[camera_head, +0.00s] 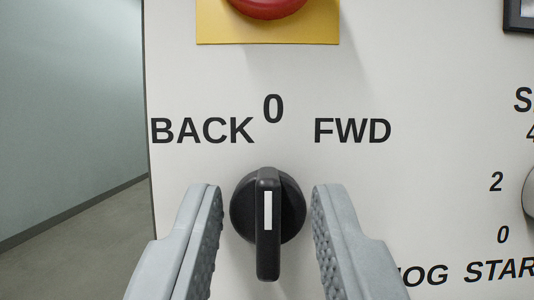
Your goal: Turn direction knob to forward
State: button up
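The direction knob (268,215) is a black round rotary switch with a raised grip bar and a white pointer line. It sits on a white panel (420,60) below the labels BACK, 0 and FWD. The white line stands upright, pointing up toward the 0. My gripper (267,205) is open, with one grey textured finger on each side of the knob. A gap shows between each finger and the knob in the picture. I cannot tell how far the fingertips are from the panel.
A red button (268,6) on a yellow plate (318,30) is above the knob. A partly cut-off grey dial (529,193) with numbers is at the right edge. JOG and START lettering is at lower right. Left of the panel are open floor and a wall.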

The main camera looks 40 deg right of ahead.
jog(key=shift+w+d+r, duration=0.25)
jog(key=shift+w+d, duration=0.1)
jog(key=shift+d, duration=0.1)
grip_shut()
jog(key=shift+m+h, duration=0.4)
jog(key=shift+m, duration=0.2)
jog(key=m+g, duration=0.1)
jog(key=m, duration=0.1)
jog(key=m+g+h, duration=0.1)
jog(key=m, duration=0.2)
jog(key=shift+g, duration=0.4)
jog(key=shift+s+f+m+g+h, duration=0.1)
jog(key=shift+m+g+h, duration=0.15)
jog(key=shift+m+g, duration=0.9)
jog(key=shift+m+g+h, duration=0.25)
jog(key=shift+m, duration=1.8)
